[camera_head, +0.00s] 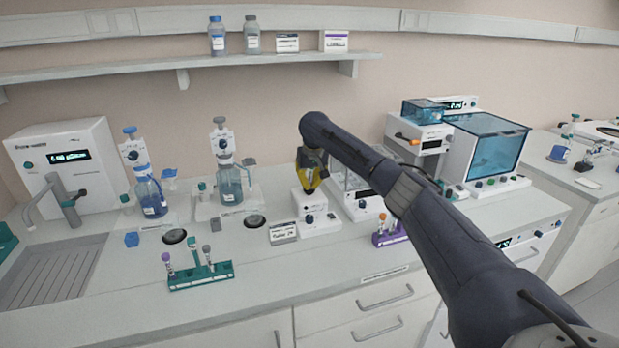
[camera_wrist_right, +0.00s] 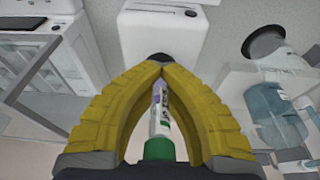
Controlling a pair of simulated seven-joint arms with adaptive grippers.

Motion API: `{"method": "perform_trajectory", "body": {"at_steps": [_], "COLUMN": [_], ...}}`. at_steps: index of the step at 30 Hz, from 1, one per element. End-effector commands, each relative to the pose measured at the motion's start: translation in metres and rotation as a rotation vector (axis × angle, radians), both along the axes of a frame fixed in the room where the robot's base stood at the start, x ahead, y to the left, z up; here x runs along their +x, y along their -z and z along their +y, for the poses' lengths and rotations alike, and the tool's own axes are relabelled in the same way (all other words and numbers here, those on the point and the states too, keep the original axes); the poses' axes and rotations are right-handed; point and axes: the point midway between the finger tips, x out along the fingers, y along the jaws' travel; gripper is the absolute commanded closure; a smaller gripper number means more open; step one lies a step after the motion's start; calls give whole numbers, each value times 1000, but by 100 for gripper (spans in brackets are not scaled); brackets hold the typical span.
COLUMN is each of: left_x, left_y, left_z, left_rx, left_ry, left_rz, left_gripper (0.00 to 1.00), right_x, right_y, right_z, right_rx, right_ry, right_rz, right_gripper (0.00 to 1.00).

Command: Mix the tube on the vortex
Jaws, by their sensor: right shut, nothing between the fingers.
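The vortex mixer (camera_head: 315,215) is a small white box with a dark knob, on the bench in the middle of the head view. It also shows at the top of the right wrist view (camera_wrist_right: 165,28). My right gripper (camera_head: 309,190) points down over it, with yellow fingers shut tip to tip. In the right wrist view a green-capped tube with a white label (camera_wrist_right: 160,122) shows in the gap between the finger pads (camera_wrist_right: 158,66); its lower end is hidden at the tips, near a dark cup. The fingers are not gripping it. My left gripper is not in view.
A green rack (camera_head: 202,277) with capped tubes stands front left. A purple rack (camera_head: 389,237) with an orange-capped tube is right of the vortex. A small labelled box (camera_head: 283,234) sits close on its left. Bottle dispensers (camera_head: 230,182) stand behind left.

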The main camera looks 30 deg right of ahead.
Motion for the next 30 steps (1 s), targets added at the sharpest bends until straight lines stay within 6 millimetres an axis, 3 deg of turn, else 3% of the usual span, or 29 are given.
{"method": "perform_trajectory", "body": {"at_steps": [30], "left_x": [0], "left_y": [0], "left_z": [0], "left_rx": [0], "left_ry": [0], "left_rz": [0], "left_gripper": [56], "right_x": [0], "right_y": [6], "right_z": [0], "right_rx": [0], "right_ry": [0], "right_rz": [1], "right_gripper": [100]}}
